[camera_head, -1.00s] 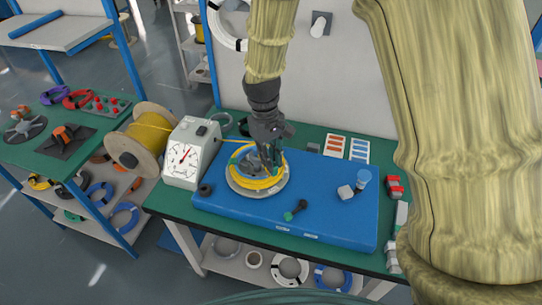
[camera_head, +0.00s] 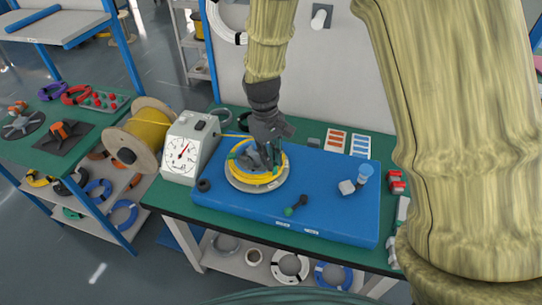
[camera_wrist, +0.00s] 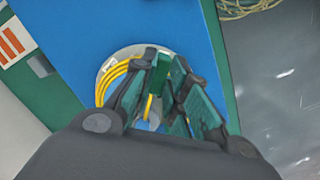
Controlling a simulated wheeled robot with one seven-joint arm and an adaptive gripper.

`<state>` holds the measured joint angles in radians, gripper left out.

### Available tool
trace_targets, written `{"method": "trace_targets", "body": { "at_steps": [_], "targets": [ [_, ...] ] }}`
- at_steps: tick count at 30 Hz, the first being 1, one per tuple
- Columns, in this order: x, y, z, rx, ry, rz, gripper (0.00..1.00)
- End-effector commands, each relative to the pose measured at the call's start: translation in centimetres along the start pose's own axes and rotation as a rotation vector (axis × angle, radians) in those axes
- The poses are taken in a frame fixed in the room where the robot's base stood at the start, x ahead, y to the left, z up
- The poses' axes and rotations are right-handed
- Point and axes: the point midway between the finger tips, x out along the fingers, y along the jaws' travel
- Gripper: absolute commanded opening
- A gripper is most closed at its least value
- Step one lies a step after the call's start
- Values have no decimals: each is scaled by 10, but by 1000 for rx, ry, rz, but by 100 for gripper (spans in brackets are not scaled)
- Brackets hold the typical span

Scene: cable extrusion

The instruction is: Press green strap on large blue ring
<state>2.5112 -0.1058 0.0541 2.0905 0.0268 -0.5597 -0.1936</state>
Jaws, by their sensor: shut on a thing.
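A yellow cable coil (camera_head: 273,176) lies on a round grey plate (camera_head: 252,188) on the blue board. The coil and plate also show in the wrist view (camera_wrist: 117,75). My gripper (camera_head: 260,164) points down over the coil's middle. In the wrist view a green piece (camera_wrist: 161,72), seemingly the green strap, sits between the dark fingertips, with the fingers shut on it. A green patch shows at the coil's upper left in the head view. A large blue ring cannot be made out clearly at the coil; the gripper hides part of it.
The blue board (camera_head: 335,215) carries a green-tipped black tool (camera_head: 296,206) and a pale blue-capped piece (camera_head: 357,182). A gauge (camera_head: 187,148) and a yellow cable spool (camera_head: 147,133) stand left. Coils, some blue (camera_head: 333,277), lie on lower shelves.

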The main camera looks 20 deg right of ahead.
Motion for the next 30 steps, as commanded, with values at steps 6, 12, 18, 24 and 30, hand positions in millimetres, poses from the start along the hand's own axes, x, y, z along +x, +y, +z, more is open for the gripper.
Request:
{"method": "trace_targets", "body": {
  "at_steps": [6,12,18,24,30],
  "targets": [
    [7,0,-1,0,-1,0,2],
    [13,0,-2,0,-1,0,2],
    [19,0,-3,0,0,0,2],
    [25,0,-4,0,0,0,2],
    [28,0,-4,0,0,0,2]
  ]
}}
